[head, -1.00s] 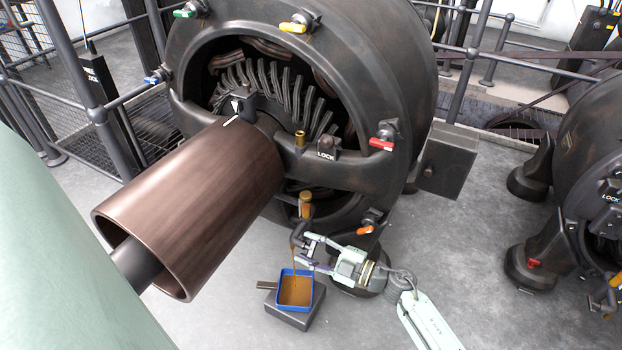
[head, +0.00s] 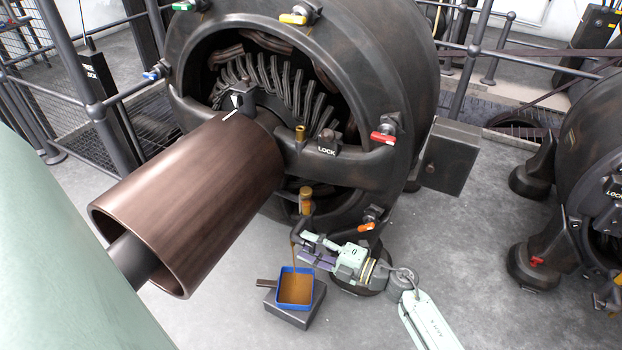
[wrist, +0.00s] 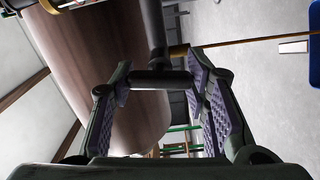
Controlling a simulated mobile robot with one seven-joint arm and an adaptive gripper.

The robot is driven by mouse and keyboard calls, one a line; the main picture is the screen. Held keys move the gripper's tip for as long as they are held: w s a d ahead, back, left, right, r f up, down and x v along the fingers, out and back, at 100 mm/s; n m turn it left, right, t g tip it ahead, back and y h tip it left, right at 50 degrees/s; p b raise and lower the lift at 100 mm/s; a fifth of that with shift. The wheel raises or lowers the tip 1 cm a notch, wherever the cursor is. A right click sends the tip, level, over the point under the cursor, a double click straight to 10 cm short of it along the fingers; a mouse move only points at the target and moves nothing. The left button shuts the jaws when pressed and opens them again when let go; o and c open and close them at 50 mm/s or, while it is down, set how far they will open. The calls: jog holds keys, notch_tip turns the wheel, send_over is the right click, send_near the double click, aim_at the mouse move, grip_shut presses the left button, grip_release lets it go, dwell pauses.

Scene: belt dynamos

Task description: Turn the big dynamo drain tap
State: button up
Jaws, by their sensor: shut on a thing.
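The big dynamo (head: 410,60) stands in the middle of the head view. Its drain tap (head: 306,222) hangs below a brass cup at the lower front. In the wrist view, the tap's dark crossbar handle (wrist: 160,80) lies between my fingers. My gripper (head: 312,248) is shut on this handle, and it also shows in the wrist view (wrist: 163,88). Brown oil (head: 294,255) runs from the tap into a blue tray (head: 283,297), which holds brown liquid. In the head view my fingers largely hide the handle.
The tray stands on a dark block (head: 292,316). A large brown pulley (head: 190,205) juts forward at the left of the tap. Other coloured taps, such as a red one (head: 383,137) and an orange one (head: 366,226), sit on the housing.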

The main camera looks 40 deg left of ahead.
dwell(0.3)
jog(key=o, duration=1.2)
jog(key=v, duration=1.2)
jog(key=shift+w, duration=0.1)
jog(key=shift+r, duration=0.1)
